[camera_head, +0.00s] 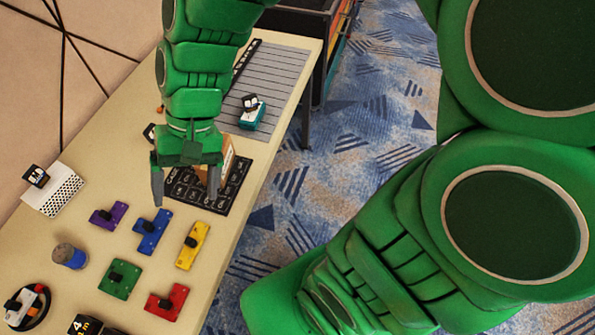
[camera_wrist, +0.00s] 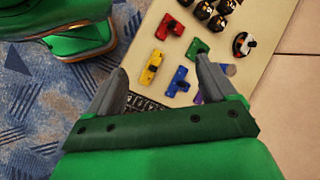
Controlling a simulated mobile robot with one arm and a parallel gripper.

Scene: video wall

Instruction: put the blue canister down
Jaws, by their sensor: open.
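The blue canister (camera_head: 70,257), a short blue cylinder with a grey-brown top, stands upright on the table at the left in the head view. In the wrist view (camera_wrist: 230,70) it is partly hidden behind my right-hand finger. My gripper (camera_head: 185,195) is open, with nothing seen between its fingers. It hangs above the table by the black lettered mat, up and to the right of the canister and well apart from it. In the wrist view my two fingers (camera_wrist: 161,72) are spread wide over the table.
Purple (camera_head: 109,215), blue (camera_head: 151,232), yellow (camera_head: 192,245), green (camera_head: 120,279) and red (camera_head: 167,302) blocks with black knobs lie near the canister. A white grid pad (camera_head: 58,195) lies behind it. A black ring holder (camera_head: 27,307) is at front left.

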